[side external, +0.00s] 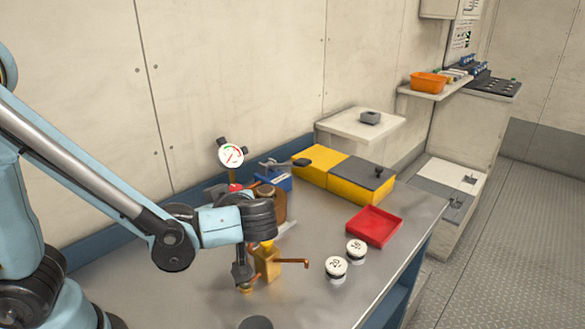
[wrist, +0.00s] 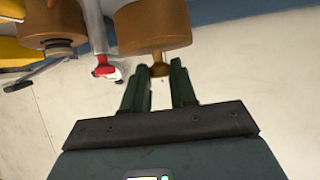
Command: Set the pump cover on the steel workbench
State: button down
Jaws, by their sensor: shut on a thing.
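My gripper (wrist: 160,88) shows at the middle of the wrist view, its two dark green fingers closed around a small brass knob (wrist: 160,68). The knob joins a brown round body (wrist: 152,27), which I take for the pump cover. I cannot tell whether that body is lifted or still resting on something. In the side view the dark gripper housing hides the fingers and the grip. Brown rounded parts (side external: 279,204) show just behind it. The steel workbench (side external: 190,290) runs under the arm, with bare metal at its front.
A brass fitting with a copper handle (side external: 291,263) stands below the gripper. Two white-topped round pots (side external: 336,267) and a red tray (side external: 374,226) are to the right. Yellow boxes (side external: 345,180), a blue item (side external: 275,180) and a gauge (side external: 231,154) stand at the back.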

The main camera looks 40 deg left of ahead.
jog(key=shift+f, duration=3.7)
jog(key=c, duration=0.8)
grip_release()
